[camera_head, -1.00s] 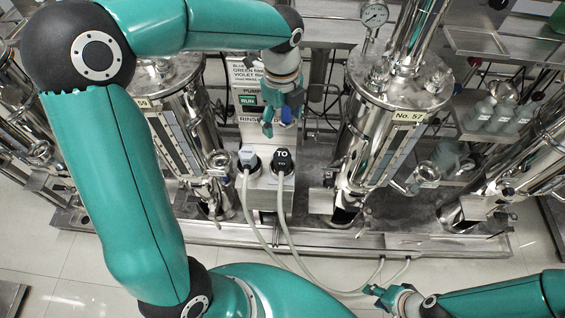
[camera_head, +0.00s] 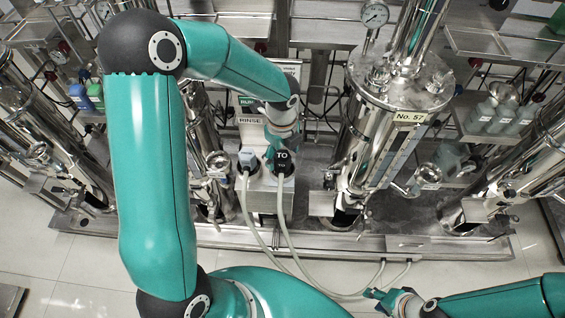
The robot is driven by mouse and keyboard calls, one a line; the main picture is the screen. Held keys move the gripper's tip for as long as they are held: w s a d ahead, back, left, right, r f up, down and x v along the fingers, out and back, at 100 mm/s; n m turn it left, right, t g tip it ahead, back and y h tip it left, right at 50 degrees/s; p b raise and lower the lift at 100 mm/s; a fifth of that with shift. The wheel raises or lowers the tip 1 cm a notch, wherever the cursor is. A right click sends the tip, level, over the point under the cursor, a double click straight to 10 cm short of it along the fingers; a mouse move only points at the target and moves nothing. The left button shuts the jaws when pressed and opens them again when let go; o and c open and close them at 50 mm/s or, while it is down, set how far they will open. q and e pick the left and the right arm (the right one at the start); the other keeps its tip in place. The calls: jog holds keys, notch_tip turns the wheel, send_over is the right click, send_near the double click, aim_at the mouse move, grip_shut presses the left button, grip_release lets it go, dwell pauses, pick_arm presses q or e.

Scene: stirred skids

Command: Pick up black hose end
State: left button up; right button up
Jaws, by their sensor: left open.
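The black hose end (camera_head: 283,160), marked "TO", stands upright on the steel box below the pump panel, with a pale hose running down from it. A grey hose end (camera_head: 248,160) stands beside it on the left. My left gripper (camera_head: 272,152) is open and is right at the black hose end's upper left side. Its fingers are partly hidden, and I cannot tell whether they touch the hose end. My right gripper (camera_head: 374,298) is low at the right, near the hoses on the floor, away from both hose ends. Its jaws are too small to judge.
A steel vessel marked No. 57 (camera_head: 385,130) stands close to the right of the hose ends, and another vessel (camera_head: 203,150) stands to the left. A steel skid base (camera_head: 400,243) runs along the front. Pale hoses (camera_head: 290,255) hang over its edge.

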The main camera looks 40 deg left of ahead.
pick_arm(q)
jog(key=shift+f, duration=1.4)
jog(key=shift+w, duration=0.1)
grip_shut()
